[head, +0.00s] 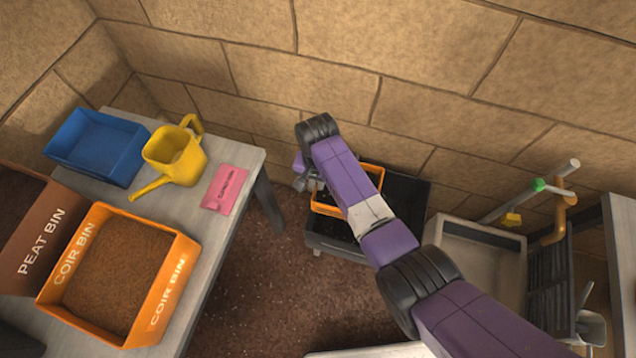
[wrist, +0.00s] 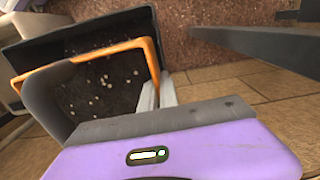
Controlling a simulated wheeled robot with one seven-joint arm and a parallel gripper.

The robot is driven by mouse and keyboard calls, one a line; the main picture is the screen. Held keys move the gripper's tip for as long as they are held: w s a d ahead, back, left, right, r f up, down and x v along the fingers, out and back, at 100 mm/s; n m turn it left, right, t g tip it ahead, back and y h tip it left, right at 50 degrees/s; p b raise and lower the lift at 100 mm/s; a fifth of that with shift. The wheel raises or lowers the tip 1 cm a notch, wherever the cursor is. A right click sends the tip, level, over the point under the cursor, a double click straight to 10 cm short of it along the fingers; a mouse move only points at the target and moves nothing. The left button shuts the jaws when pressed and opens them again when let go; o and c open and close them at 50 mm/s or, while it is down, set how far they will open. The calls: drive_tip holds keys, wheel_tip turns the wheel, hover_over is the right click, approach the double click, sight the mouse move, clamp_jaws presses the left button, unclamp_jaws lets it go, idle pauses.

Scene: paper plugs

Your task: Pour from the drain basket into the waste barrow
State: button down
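The orange-rimmed drain basket (head: 378,184) is over the black waste barrow (head: 408,200) by the wall. In the wrist view its orange rim (wrist: 82,55) frames dark soil with pale bits (wrist: 105,85). I cannot tell how much of that soil is in the basket and how much is in the barrow below. The barrow's black edge (wrist: 100,25) shows beyond the rim. My gripper (wrist: 157,93) has its pale fingers close on both sides of the basket's wall, and appears shut on it. In the head view my arm hides part of the basket and most of the gripper.
A table at left holds a blue tray (head: 97,147), a yellow watering can (head: 178,158), a pink card (head: 225,189) and an orange coir bin (head: 185,262). A brown peat bin (head: 38,245) is beside it. A pale sink-like basin (head: 480,245) stands right of the barrow.

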drive_tip(key=shift+w+a+f+b, duration=0.2)
drive_tip(key=shift+w+f+b, duration=0.1)
drive_tip(key=shift+w+f, duration=0.2)
wheel_tip(320, 180, down, 4)
drive_tip(key=b, duration=0.4)
wheel_tip(320, 180, up, 3)
drive_tip(key=y+p, duration=0.1)
drive_tip(key=p, duration=0.1)
drive_tip(key=shift+t+p, duration=0.3)
drive_tip(key=shift+p, duration=0.1)
drive_tip(key=shift+f+y, duration=0.1)
drive_tip(key=shift+y, duration=0.2)
drive_tip(key=shift+a+r+y, duration=0.1)
drive_tip(key=shift+r+y, duration=0.5)
drive_tip(key=shift+r, duration=0.3)
drive_tip(key=shift+r+t, duration=0.1)
drive_tip(key=shift+t, duration=0.2)
drive_tip(key=shift+r+y, duration=0.6)
drive_tip(key=shift+r, duration=0.05)
